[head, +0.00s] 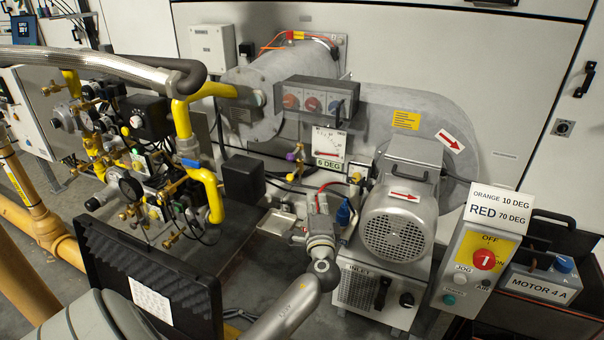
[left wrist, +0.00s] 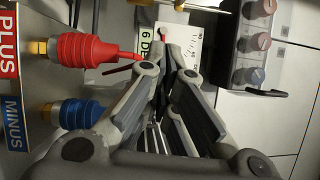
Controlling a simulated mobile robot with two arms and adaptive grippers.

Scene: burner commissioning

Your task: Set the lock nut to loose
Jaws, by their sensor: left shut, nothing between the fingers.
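My left gripper (head: 320,198) reaches up from the lower middle in the head view, in front of the burner housing. Its fingers are shut and empty in the left wrist view (left wrist: 172,58). The scale also shows in the left wrist view (left wrist: 168,40), behind the fingers. I cannot tell for sure which part is the lock nut or how it is set. My right gripper is not in view.
A red PLUS connector (left wrist: 90,50) and a blue MINUS connector (left wrist: 75,113) stick out close beside the fingers. A motor (head: 397,228) stands to the right. Yellow gas pipes (head: 208,185) and an open black case (head: 150,275) are to the left.

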